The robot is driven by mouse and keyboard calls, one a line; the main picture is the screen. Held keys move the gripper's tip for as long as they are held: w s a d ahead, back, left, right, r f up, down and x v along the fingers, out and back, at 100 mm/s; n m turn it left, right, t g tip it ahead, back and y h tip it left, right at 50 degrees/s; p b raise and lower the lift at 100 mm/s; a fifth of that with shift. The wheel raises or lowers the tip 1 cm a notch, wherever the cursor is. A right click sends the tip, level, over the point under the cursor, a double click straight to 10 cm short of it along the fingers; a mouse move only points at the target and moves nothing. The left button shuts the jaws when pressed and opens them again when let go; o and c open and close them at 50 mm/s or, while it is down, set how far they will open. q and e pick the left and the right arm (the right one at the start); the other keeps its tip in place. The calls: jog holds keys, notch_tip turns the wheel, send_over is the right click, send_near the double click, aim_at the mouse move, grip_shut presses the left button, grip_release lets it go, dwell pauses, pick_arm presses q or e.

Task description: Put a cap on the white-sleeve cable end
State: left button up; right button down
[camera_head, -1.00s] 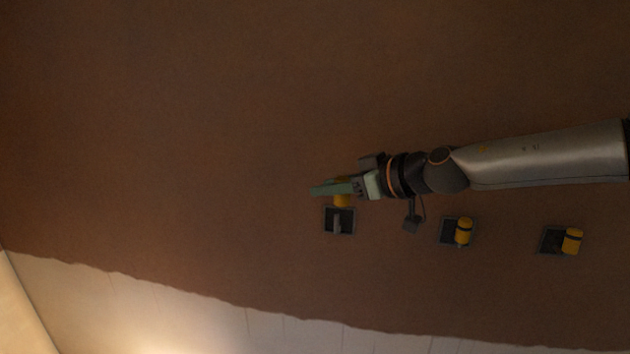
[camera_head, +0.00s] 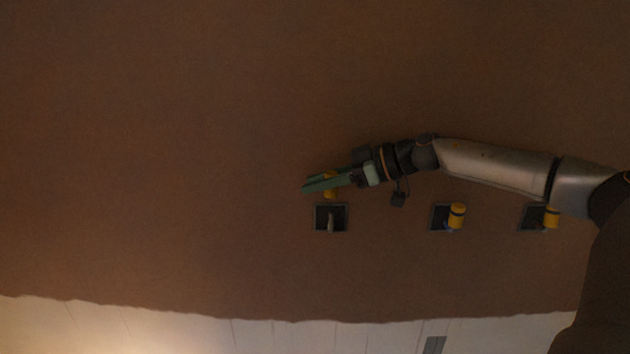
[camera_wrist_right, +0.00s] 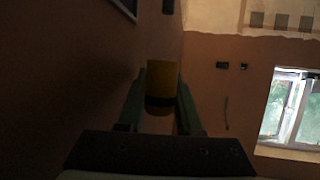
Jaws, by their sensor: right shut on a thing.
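My right gripper (camera_head: 318,182) is shut on a yellow cap (camera_head: 330,186), just above the left wall box in the head view. The cap also shows in the right wrist view (camera_wrist_right: 161,76), between the fingers, with a dark band at its near end. A pale cable end (camera_head: 331,223) without a cap sticks out of the left wall box (camera_head: 316,219). Its sleeve looks whitish, though the light is dim. The held cap is apart from this cable end. My left gripper is not in view.
Two more wall boxes to the right, the middle one (camera_head: 433,224) and the right one (camera_head: 525,218), each have a yellow-capped cable: middle cap (camera_head: 456,213), right cap (camera_head: 551,218). My right forearm passes close to the right box. The brown plaster (camera_head: 150,150) to the left is clear.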

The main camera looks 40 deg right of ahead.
notch_tip(320, 180, down, 3)
jog(key=b, duration=0.2)
jog(key=shift+f+b, duration=0.15)
jog(key=shift+b, duration=0.2)
jog(key=shift+f+b, duration=0.7)
jog(key=shift+f, duration=0.5)
jog(key=shift+s+p, duration=0.15)
jog(key=shift+p, duration=0.5)
jog(key=shift+d+f, duration=0.1)
jog(key=shift+f, duration=0.2)
